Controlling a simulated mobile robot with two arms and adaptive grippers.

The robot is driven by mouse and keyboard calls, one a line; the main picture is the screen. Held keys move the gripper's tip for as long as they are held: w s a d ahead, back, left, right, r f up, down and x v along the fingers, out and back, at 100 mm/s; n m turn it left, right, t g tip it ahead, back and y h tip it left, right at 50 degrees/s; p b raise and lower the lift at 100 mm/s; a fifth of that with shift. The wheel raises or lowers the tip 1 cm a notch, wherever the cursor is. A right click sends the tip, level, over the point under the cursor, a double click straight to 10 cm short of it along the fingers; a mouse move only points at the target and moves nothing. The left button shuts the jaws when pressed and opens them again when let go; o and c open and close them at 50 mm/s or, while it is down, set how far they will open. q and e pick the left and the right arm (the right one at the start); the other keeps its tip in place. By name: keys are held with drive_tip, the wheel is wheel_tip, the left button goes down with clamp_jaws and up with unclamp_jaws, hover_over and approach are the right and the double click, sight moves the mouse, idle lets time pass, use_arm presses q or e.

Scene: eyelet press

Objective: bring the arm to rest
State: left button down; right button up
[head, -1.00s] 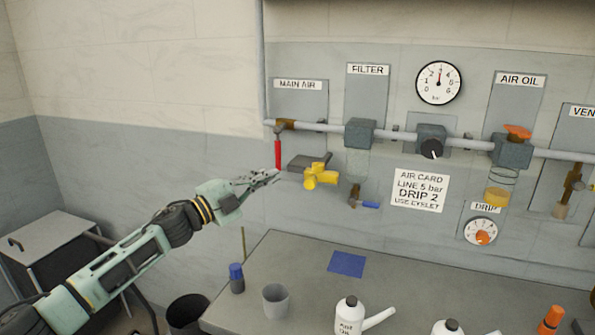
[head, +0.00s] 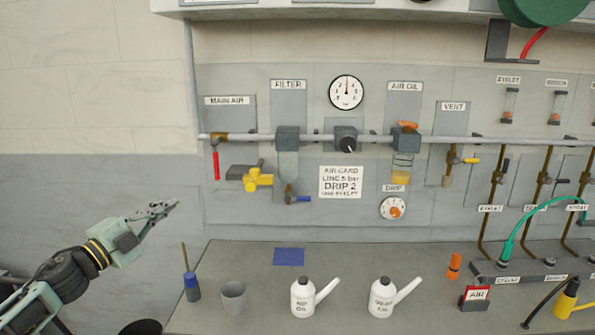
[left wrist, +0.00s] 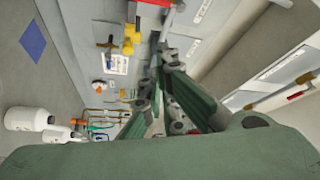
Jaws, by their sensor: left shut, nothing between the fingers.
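My left arm comes in from the lower left in the head view. Its gripper (head: 168,207) is shut and empty, in free air in front of the grey wall. The gripper touches neither in the head view. The left wrist view shows its fingers (left wrist: 160,85) close up, with the wall panel beyond. My right gripper is out of view.
A blue sheet (head: 289,257) lies at the back. A dark bin (head: 141,327) stands at the lower left.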

use_arm(q)
drive_tip(key=s+d+f+n+g+y, duration=0.1)
drive_tip(key=s+d+f+n+y, duration=0.25)
drive_tip(key=f, duration=0.45)
drive_tip(key=s+d+f+n+g+y, duration=0.1)
drive_tip(key=s+d+f+n+y, duration=0.1)
drive_tip(key=s+d+f+n, duration=0.45)
drive_tip(key=s+d+f+n+g+y, duration=0.1)
drive_tip(key=s+f+n+y, duration=0.2)
drive_tip(key=f, duration=0.7)
drive_tip(key=s+f+n+g+y, duration=0.1)
drive_tip(key=s+f+n+g, duration=0.4)
drive_tip(key=s, duration=1.1)
drive_tip(key=s+f+g, duration=0.6)
drive_tip(key=s+f, duration=0.2)
drive_tip(key=s, duration=0.9)
wheel_tip(320, 180, down, 26)
drive_tip(key=s+g, duration=0.1)
drive_tip(key=s+a+f+g, duration=0.1)
drive_tip(key=s+a+f, duration=0.2)
drive_tip(key=s+f, duration=1.4)
drive_tip(key=shift+b, duration=0.45)
